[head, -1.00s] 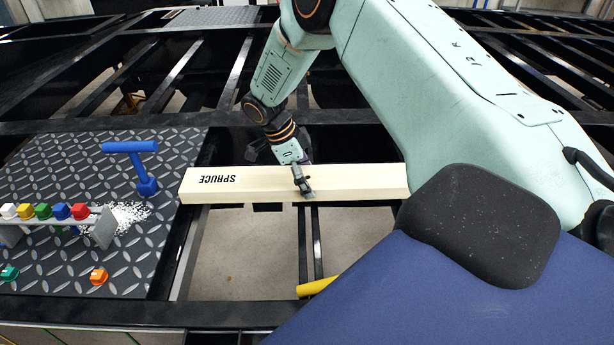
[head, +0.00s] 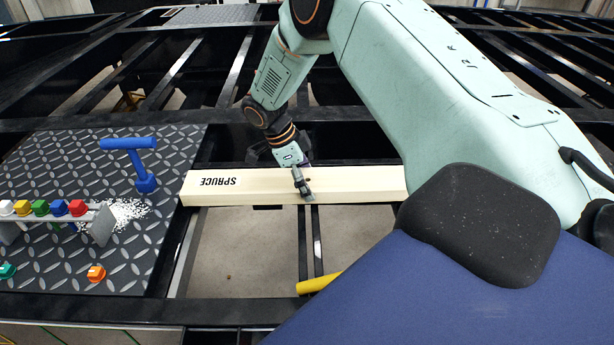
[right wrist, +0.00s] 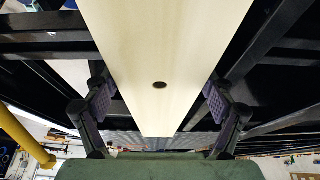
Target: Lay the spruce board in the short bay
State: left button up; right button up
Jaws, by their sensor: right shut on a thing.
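The spruce board (head: 285,189) is a long pale beam marked SPRUCE. It lies crosswise over an opening between black frame rails (head: 150,312). Its left end is beside the tread plate's right edge. Its right part is hidden behind my arm and a dark pad. My right gripper (head: 303,185) is shut on the board near the middle of its visible length. In the right wrist view the board (right wrist: 160,55) runs between the two purple-padded fingers (right wrist: 160,105), with a dark round knot on its face. I cannot tell whether it touches the rails. My left gripper is not in view.
A tread plate (head: 40,165) at left carries a blue hammer (head: 130,145), a grey rack (head: 102,225) with coloured blocks, white granules (head: 125,212) and an orange block (head: 96,273). A yellow bar (head: 316,283) sticks out below the board. Open bays lie behind.

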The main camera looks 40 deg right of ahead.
jog(key=shift+f+b, duration=0.3)
jog(key=shift+f, duration=0.3)
jog(key=o, duration=1.7)
jog(key=shift+f, duration=0.1)
jog(key=v, duration=1.2)
jog(key=x, duration=1.1)
jog(key=shift+s+d+f, duration=0.15)
jog(key=shift+f, duration=0.05)
